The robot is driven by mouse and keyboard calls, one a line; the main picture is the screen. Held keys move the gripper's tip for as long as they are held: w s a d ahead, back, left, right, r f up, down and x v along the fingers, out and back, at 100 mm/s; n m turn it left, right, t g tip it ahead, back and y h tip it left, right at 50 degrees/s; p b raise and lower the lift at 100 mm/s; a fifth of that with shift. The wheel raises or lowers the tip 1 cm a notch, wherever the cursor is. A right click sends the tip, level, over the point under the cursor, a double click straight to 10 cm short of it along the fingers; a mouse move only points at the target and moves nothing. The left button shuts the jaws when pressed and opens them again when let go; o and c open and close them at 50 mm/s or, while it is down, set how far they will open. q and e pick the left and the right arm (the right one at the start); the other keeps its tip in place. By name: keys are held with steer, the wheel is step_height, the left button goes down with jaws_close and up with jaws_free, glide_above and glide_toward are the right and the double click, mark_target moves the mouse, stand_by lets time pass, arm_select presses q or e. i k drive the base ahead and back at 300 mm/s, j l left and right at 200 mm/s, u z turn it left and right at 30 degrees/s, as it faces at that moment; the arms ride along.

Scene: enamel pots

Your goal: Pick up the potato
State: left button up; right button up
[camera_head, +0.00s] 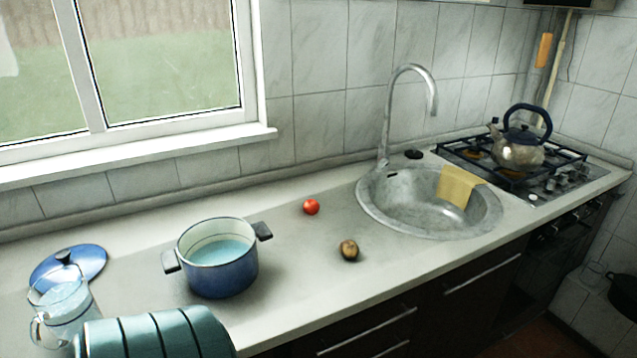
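The potato (349,250) is a small brown, rounded lump. It lies on the light countertop in the camera_head view, near the front edge, to the right of the blue pot and to the left of the sink. Nothing covers it. Neither my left gripper nor my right gripper shows in this view.
A blue enamel pot (219,272) holding pale liquid stands left of the potato. A red tomato-like item (311,206) lies behind it. A sink (400,226) with a yellow cloth (458,186) is right. A glass jug (62,314), blue lid (86,262) and teal ribbed object (150,334) are left.

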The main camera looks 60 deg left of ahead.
mark_target(348, 248)
steer(key=u, duration=1.55)
